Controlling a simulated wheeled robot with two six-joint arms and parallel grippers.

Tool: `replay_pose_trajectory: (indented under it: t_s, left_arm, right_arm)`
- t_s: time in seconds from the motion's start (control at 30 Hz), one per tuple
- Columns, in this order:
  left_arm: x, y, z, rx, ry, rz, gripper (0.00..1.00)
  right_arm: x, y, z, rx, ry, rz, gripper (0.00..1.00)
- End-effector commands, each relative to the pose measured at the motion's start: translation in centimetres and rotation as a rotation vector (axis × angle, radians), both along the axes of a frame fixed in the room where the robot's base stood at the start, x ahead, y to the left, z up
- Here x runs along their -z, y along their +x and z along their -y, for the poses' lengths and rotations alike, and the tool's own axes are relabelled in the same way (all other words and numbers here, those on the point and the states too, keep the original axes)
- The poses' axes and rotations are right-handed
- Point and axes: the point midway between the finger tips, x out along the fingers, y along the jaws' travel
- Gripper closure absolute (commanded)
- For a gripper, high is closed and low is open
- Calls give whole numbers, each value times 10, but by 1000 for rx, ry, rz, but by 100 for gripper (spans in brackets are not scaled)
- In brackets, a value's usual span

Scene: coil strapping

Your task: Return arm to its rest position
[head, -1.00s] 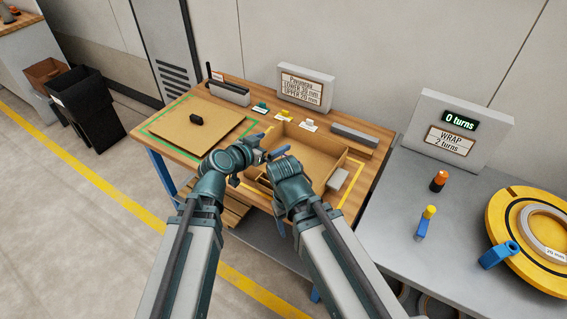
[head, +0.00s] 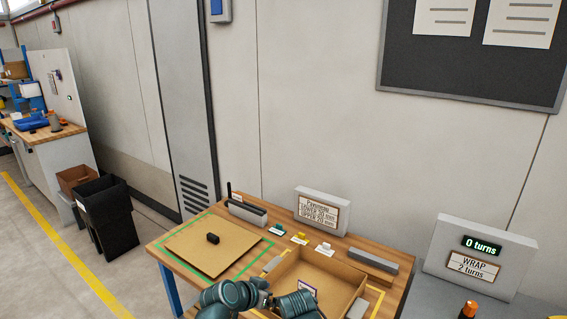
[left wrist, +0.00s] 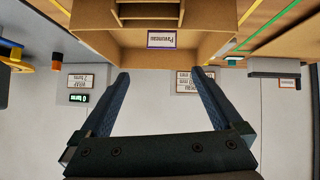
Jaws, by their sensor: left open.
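My left gripper (head: 264,296) is at the bottom of the head view, by the near left edge of an open cardboard box (head: 345,293). In the left wrist view, its two dark fingers (left wrist: 160,75) are spread with nothing between them. The box (left wrist: 205,50) shows upside down beyond the fingers, with a white label (left wrist: 162,39) inside. The right gripper's fingers cannot be made out. Most of both arms is below the head view.
A wooden table holds the box, a flat cardboard sheet (head: 196,250) with a black block (head: 213,239), and a sign (head: 321,212). A grey panel with a turn display (head: 481,245) stands at right. Black bins (head: 108,216) stand on the floor at left.

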Motion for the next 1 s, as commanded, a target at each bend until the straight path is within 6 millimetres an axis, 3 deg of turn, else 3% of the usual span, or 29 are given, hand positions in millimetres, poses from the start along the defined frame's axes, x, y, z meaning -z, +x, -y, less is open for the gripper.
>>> replay_pose_trajectory:
  t_s: [0.1, 0.2, 0.53, 0.57, 1.0]
  left_arm:
    - [38, -23, -38, -84, 92, -245, 0]
    - [60, -43, -70, -182, 163, -411, 0]
    - [85, -101, -159, -548, 363, -776, 0]
    - [83, -105, -158, -559, 377, -789, 0]
    - [44, -145, -72, -337, 556, -781, 0]
  right_arm:
    - [0, 0, 0, 0, 0, 0, 34]
    - [0, 0, 0, 0, 0, 0, 34]
    - [0, 0, 0, 0, 0, 0, 34]
    - [-3, 0, 0, 0, 0, 0, 34]
    - [-41, 0, 0, 0, 0, 0, 34]
